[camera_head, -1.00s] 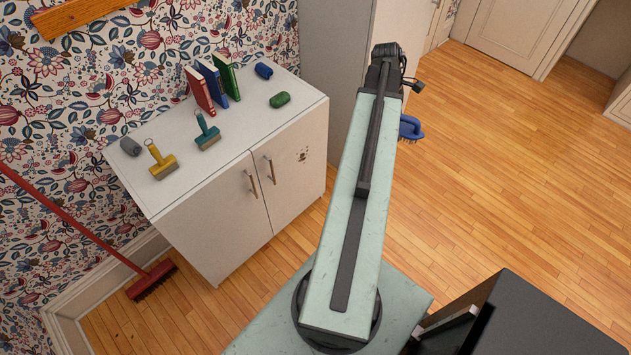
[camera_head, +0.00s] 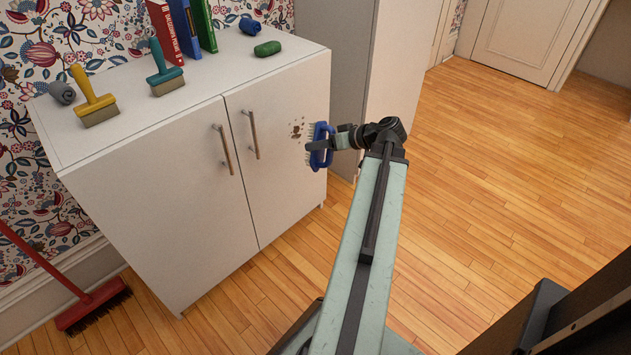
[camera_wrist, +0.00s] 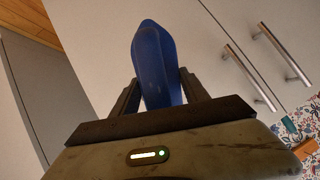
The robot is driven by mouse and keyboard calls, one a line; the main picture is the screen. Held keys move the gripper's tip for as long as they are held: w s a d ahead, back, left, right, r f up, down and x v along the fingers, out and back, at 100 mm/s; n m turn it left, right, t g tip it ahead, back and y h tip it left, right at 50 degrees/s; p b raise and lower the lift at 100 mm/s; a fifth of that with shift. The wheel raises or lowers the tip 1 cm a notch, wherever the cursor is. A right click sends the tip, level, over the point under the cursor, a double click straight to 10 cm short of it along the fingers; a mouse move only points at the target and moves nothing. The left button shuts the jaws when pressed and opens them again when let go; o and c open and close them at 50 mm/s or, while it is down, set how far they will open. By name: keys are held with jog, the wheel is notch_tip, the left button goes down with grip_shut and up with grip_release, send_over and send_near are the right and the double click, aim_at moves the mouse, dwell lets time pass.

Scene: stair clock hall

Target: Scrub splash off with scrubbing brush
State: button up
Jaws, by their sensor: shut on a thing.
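The splash (camera_head: 297,128) is a small group of brown spots on the right door of the white cabinet (camera_head: 180,190), near the door's upper right. The blue scrubbing brush (camera_head: 320,147) is in my gripper (camera_head: 318,146), just right of the splash. Its pale bristles point left toward the door; I cannot tell whether they touch it. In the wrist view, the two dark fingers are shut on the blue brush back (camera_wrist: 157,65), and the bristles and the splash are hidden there.
On the cabinet top are a yellow brush (camera_head: 94,100), a teal brush (camera_head: 164,72), several books (camera_head: 186,28), and rolled cloths in green (camera_head: 267,48), blue (camera_head: 250,26) and grey (camera_head: 62,93). Two door handles (camera_head: 222,148) stick out. A red broom (camera_head: 95,300) leans at left. Floor at right is clear.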

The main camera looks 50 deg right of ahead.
aim_at(321, 154)
jog(key=f+b, duration=0.1)
jog(key=w+f+t+b, duration=0.1)
jog(key=f+b, duration=0.1)
jog(key=f+t+h+b, duration=0.1)
jog(key=b, duration=0.1)
jog(key=shift+w+a+f+m, duration=0.3)
jog(key=shift+w+f+m, duration=0.05)
jog(key=shift+f+m, duration=0.05)
jog(key=shift+w+d+r, duration=0.1)
jog(key=shift+w+r, duration=0.05)
jog(key=shift+r, duration=0.1)
jog(key=shift+w+d, duration=0.15)
jog(key=shift+w, duration=2.8)
jog(key=shift+w, duration=1)
jog(key=shift+d, duration=0.2)
jog(key=shift+s+d, duration=0.15)
jog(key=shift+d, duration=0.7)
jog(key=shift+s+d, duration=0.1)
jog(key=shift+d, duration=2.6)
jog(key=shift+s, duration=0.1)
